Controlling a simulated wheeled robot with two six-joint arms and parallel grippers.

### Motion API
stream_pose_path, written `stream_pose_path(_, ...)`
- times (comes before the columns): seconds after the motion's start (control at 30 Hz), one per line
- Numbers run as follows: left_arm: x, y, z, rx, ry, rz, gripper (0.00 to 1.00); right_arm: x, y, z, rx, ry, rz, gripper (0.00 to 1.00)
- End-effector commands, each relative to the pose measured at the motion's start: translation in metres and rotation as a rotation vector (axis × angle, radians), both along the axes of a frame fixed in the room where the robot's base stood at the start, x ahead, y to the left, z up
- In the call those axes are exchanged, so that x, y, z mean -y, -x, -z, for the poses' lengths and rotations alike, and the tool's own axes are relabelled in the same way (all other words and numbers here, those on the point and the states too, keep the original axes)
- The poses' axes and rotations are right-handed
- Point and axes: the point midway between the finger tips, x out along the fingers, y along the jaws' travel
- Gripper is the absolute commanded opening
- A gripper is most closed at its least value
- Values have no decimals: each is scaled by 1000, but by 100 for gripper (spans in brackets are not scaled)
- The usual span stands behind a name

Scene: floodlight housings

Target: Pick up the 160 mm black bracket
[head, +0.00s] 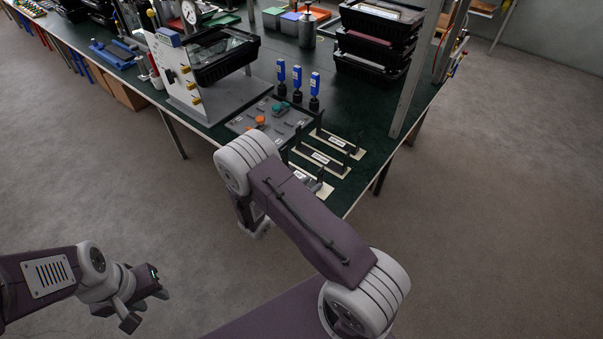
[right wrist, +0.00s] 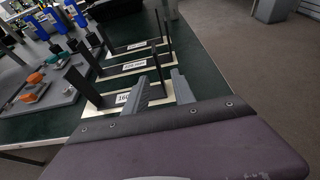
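The black bracket behind the label that seems to read 160 (right wrist: 122,98) is the nearest of three in the right wrist view. Its left upright (right wrist: 80,86) stands clear, and its cream base plate lies on the dark green table. My right gripper (right wrist: 165,88) has its two grey fingers apart, at the right end of this bracket. Whether they touch it I cannot tell. In the head view my right arm partly hides this bracket (head: 308,181). My left gripper (head: 140,303) is over the floor at lower left, fingers apart and empty.
Two more black brackets, the middle (head: 325,160) and the far one (head: 340,141), stand behind on similar plates. A grey tray (head: 270,119) with orange and green parts lies left of them. Blue-topped tools (head: 297,76) and stacked black bins (head: 372,50) stand farther back.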

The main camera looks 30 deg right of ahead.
Motion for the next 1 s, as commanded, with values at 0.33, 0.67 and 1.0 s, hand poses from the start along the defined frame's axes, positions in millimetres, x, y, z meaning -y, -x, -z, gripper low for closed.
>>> stream_pose_path(0.33,0,0,-3,0,0,0,36,34,-14,12,1,0,4,31)
stream_pose_path(0.67,0,0,-9,0,0,0,36,73,-30,23,2,-1,7,31)
stream_pose_path(1.0,0,0,-9,0,0,0,36,80,-34,26,1,0,3,20)
